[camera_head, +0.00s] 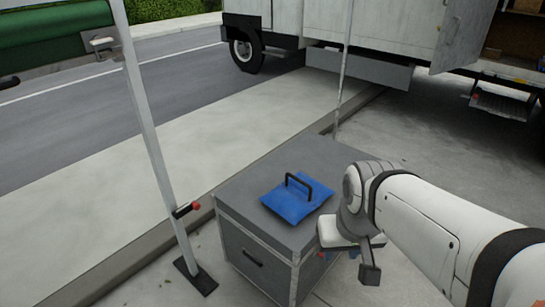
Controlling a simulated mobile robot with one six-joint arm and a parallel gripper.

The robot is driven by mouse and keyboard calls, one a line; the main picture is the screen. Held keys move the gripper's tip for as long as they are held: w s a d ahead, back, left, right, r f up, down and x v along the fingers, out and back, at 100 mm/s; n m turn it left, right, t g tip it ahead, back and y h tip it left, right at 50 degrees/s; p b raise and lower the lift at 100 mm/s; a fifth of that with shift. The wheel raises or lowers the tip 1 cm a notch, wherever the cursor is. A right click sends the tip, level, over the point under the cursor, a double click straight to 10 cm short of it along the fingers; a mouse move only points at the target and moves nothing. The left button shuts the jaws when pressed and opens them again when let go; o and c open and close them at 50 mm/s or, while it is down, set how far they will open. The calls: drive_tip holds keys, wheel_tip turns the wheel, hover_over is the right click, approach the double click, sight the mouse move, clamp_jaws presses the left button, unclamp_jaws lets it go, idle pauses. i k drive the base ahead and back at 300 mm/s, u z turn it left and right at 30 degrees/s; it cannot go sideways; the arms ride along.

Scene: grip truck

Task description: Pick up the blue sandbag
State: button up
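The blue sandbag (289,206) lies flat on top of a grey case (262,173) with metal edges. Its dark handle stands up in an arch above it. My gripper (350,262) is to the right of the sandbag and nearer the camera, beside the case's right edge and apart from the sandbag. One dark finger shows pointing down; the rest of the gripper is partly hidden by its own white body, so its opening cannot be made out.
A thin metal pole (152,140) on a dark foot stands left of the case, with another thin pole (344,72) behind it. A white truck (375,28) is parked at the back. A curb (125,266) runs behind the case. The case top around the sandbag is clear.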

sight(297, 196)
drive_tip(key=z, duration=0.05)
drive_tip(key=i, duration=1)
drive_tip(key=u, duration=0.05)
